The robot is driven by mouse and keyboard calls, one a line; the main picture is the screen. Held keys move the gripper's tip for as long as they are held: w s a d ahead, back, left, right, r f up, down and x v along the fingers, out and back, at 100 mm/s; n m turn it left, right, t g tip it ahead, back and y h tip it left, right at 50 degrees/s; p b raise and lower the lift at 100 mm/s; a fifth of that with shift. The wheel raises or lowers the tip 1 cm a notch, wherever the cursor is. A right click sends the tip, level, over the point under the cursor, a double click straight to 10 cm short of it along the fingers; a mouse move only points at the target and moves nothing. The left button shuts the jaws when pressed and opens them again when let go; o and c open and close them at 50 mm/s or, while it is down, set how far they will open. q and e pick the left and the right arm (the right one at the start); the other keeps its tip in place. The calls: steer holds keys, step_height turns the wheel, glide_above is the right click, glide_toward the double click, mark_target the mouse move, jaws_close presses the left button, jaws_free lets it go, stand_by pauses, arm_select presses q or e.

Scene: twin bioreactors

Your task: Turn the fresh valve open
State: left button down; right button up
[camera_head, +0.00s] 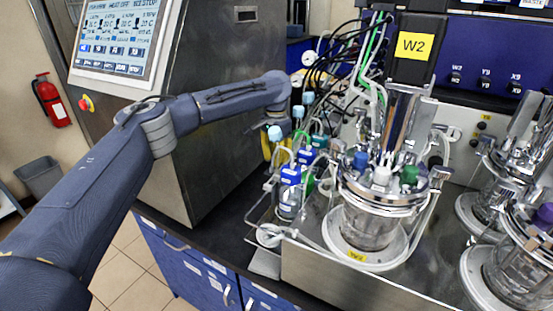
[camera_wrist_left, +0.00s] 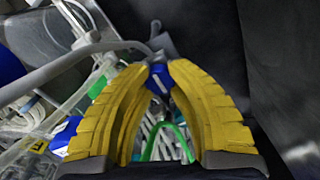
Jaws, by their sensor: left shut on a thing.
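My left gripper (camera_head: 272,150) reaches behind the small bottles beside the W2 vessel, and only part of its yellow fingers shows in the head view. In the left wrist view its yellow fingertips (camera_wrist_left: 159,72) close on a small blue part with a white mark (camera_wrist_left: 160,79), which looks like the fresh valve. A grey tube runs close by the fingertips. In the head view the valve is hidden, so I cannot tell how far it is turned. My right gripper is in neither view.
Several bottles with blue caps (camera_head: 290,174) and tubing crowd close to the left gripper. The W2 glass vessel (camera_head: 370,225) stands on a steel base (camera_head: 330,285). A steel cabinet with a screen (camera_head: 117,35) stands at the left. More vessels (camera_head: 520,265) stand at the right.

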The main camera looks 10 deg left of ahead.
arm_select(q)
steer(key=shift+s+a+f, duration=0.1)
steer(key=shift+a+f, duration=0.05)
steer(key=shift+a, duration=0.15)
steer(key=c, duration=1.8)
jaws_free()
steer(key=o, duration=0.5)
steer(key=shift+s+a, duration=0.15)
steer(key=shift+o, duration=1)
steer(key=shift+d, duration=0.2)
steer(key=shift+d+r, duration=0.1)
steer(key=shift+r, duration=0.2)
step_height(320, 180, up, 12)
steer(key=shift+f, duration=0.15)
